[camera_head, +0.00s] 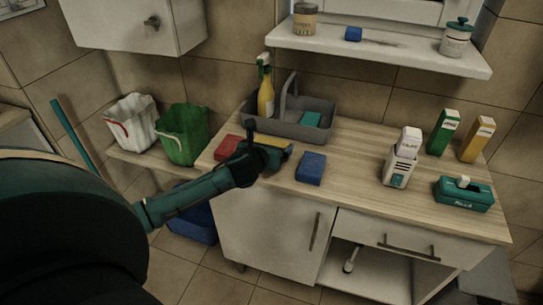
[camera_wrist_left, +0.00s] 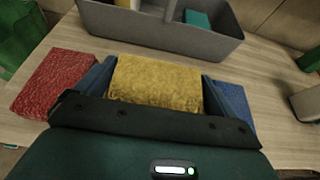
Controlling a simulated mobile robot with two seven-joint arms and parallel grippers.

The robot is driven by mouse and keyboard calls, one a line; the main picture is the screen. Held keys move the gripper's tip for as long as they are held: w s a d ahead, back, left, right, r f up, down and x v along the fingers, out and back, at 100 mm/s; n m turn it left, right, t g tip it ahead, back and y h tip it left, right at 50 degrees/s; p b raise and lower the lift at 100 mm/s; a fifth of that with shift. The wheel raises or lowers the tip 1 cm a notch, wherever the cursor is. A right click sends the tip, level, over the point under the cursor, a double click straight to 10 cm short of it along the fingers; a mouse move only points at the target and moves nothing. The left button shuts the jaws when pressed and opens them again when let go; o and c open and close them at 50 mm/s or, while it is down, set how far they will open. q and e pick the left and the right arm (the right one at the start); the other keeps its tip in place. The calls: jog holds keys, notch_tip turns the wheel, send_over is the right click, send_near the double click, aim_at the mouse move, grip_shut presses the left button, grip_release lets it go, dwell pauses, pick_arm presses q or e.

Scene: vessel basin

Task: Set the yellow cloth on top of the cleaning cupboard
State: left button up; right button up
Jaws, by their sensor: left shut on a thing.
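The yellow cloth (camera_wrist_left: 157,85) is a folded block between the two fingers of my left gripper (camera_wrist_left: 155,88). In the head view the left gripper (camera_head: 270,152) is over the left part of the wooden-topped cupboard (camera_head: 345,165), and a strip of the yellow cloth (camera_head: 271,141) shows behind it. The gripper is shut on the cloth. I cannot tell whether the cloth touches the top. A red cloth (camera_head: 228,147) lies to its left and a blue cloth (camera_head: 311,168) to its right. My right gripper is not in view.
A grey caddy (camera_head: 305,122) with a spray bottle (camera_head: 265,92) stands just behind. A white bottle (camera_head: 401,160), green box (camera_head: 443,132), yellow box (camera_head: 477,139) and teal wipes box (camera_head: 463,195) stand at right.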

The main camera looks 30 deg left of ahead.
pick_arm(q)
jog(key=shift+f, duration=1.85)
jog(key=shift+b, duration=0.3)
jog(key=o, duration=0.6)
